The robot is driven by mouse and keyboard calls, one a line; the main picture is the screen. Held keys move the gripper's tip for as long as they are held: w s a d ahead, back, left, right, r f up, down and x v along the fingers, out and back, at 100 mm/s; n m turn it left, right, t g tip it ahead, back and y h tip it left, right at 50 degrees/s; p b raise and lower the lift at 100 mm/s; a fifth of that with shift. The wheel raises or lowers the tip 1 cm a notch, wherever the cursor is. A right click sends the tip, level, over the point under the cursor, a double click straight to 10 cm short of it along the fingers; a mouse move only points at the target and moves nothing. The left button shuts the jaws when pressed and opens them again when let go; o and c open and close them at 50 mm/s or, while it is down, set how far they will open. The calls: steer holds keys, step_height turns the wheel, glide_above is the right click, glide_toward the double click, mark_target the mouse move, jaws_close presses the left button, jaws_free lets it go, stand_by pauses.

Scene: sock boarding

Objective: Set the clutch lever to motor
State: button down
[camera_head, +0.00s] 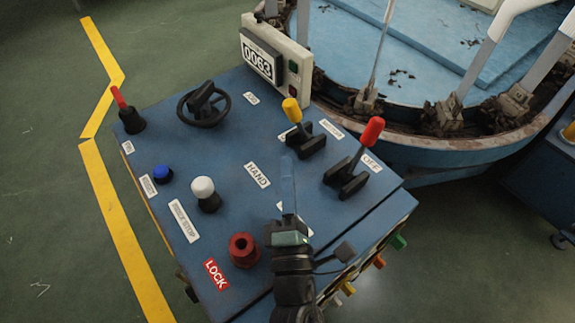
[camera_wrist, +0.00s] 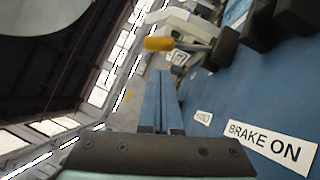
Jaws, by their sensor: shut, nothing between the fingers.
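The lever with the yellow knob (camera_head: 292,110) rises from a black slotted base on the blue console. It leans up and to the left in the head view, away from a small white label (camera_head: 332,129) at its right whose word is hard to read. A HAND label (camera_head: 257,175) lies at its lower left. The yellow knob also shows in the wrist view (camera_wrist: 160,44), beyond the fingertips. My gripper (camera_head: 288,160) is shut and empty, its blue fingers over the console just below the yellow lever's base. The fingers also show in the wrist view (camera_wrist: 161,78).
A red-knobbed lever (camera_head: 373,130) stands close on the right, by an OFF label. A white knob (camera_head: 203,188), a blue button (camera_head: 162,174), a red LOCK knob (camera_head: 244,249) and a handwheel (camera_head: 204,104) fill the left. A counter box (camera_head: 277,58) stands behind.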

mark_target(299, 122)
steer(key=x, duration=0.8)
steer(key=shift+p, duration=0.35)
